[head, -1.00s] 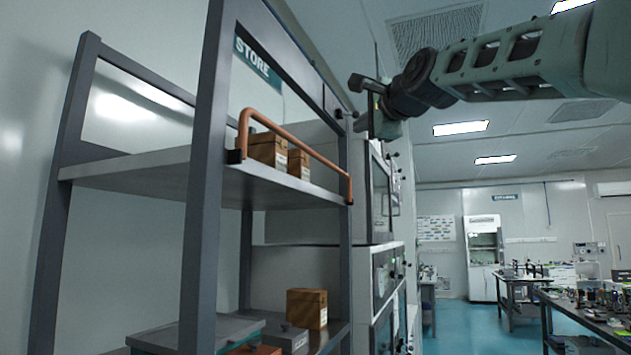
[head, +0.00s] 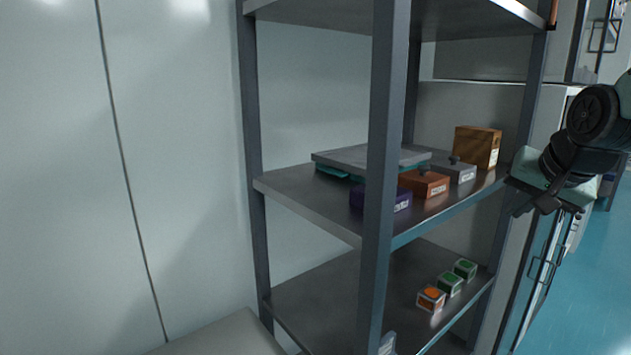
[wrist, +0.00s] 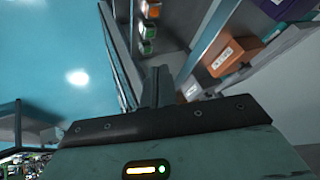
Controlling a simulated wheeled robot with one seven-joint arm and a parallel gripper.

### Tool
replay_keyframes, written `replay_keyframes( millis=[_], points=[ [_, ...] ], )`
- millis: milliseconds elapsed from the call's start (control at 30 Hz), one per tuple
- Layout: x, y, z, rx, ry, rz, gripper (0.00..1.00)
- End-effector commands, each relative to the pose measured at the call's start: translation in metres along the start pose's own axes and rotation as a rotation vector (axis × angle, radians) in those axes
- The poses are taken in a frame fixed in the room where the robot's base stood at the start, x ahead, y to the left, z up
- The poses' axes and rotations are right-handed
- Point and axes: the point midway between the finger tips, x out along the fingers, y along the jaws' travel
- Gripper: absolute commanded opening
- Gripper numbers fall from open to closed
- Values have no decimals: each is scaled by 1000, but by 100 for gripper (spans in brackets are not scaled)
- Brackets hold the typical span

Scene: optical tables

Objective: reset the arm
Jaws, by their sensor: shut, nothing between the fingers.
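My gripper (head: 530,207) hangs at the right of the head view, in front of the right end of the grey shelf rack (head: 378,180). It is pointed downward and to the left. In the wrist view my gripper (wrist: 158,88) shows its dark fingers together, with nothing between them. It appears apart from the shelf and the boxes, though depth is hard to judge.
The middle shelf holds a wooden box (head: 477,147), an orange box (head: 424,183), a grey box (head: 453,168), a purple box (head: 388,198) and a flat grey lid (head: 368,158). Small labelled boxes (head: 449,284) sit below. Blue floor (head: 590,275) is open at right.

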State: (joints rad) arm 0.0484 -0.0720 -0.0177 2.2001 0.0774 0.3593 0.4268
Motion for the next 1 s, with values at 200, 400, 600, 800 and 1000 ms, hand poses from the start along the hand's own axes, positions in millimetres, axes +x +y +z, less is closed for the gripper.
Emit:
replay_keyframes(
  millis=[200,400,600,800,1000],
  points=[
    [35,54,122,-345,-263,90,0],
    [43,74,212,-618,-449,76,0],
    [33,22,304,-876,-567,-32,0],
    [9,6,381,-1101,-664,-96,0],
    [-3,4,402,-1172,-693,-111,0]
  ],
)
